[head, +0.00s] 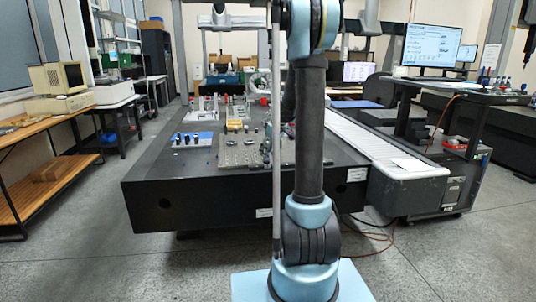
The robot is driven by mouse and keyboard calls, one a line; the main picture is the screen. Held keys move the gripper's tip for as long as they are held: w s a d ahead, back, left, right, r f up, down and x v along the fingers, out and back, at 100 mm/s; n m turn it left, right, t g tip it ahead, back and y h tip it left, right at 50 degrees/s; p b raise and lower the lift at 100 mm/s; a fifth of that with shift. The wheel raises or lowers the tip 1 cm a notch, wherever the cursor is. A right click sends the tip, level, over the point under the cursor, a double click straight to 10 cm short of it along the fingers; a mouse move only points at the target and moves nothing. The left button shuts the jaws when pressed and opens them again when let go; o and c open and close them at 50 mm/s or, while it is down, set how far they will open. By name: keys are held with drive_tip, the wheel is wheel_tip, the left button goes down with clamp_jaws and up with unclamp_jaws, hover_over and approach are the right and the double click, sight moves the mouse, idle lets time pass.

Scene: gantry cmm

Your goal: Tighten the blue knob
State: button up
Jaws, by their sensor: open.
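I cannot pick out a blue knob for certain; the fixtures on the table are small at this distance. A grey perforated fixture plate (236,158) lies on the big dark measuring table (200,187), with several small posts and clamps on it. To its left a blue-and-white mat (207,135) carries several small dark pieces. My own arm stands upright in front and hides part of the plate and table. My gripper does not show.
A wooden bench (35,127) with an old computer (58,79) stands at the left. A white ribbed cover (350,135) runs along the table's right side. A monitor workstation (432,46) is at the right. Grey floor is free at front left and right; cables lie near the right side.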

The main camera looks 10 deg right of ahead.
drive_tip(key=shift+f, duration=0.25)
drive_tip(key=shift+c, duration=0.5)
clamp_jaws()
drive_tip(key=shift+a+m, duration=0.1)
drive_tip(key=shift+m, duration=0.2)
drive_tip(key=m, duration=0.2)
drive_tip(key=m+t+h, duration=0.1)
drive_tip(key=m, duration=0.1)
drive_tip(key=shift+a+h, duration=0.2)
drive_tip(key=shift+h, duration=0.1)
drive_tip(key=m+h, duration=0.1)
drive_tip(key=m, duration=0.2)
drive_tip(key=m+h, duration=0.1)
drive_tip(key=m, duration=0.1)
drive_tip(key=shift+a+m, duration=0.2)
drive_tip(key=shift+m, duration=0.2)
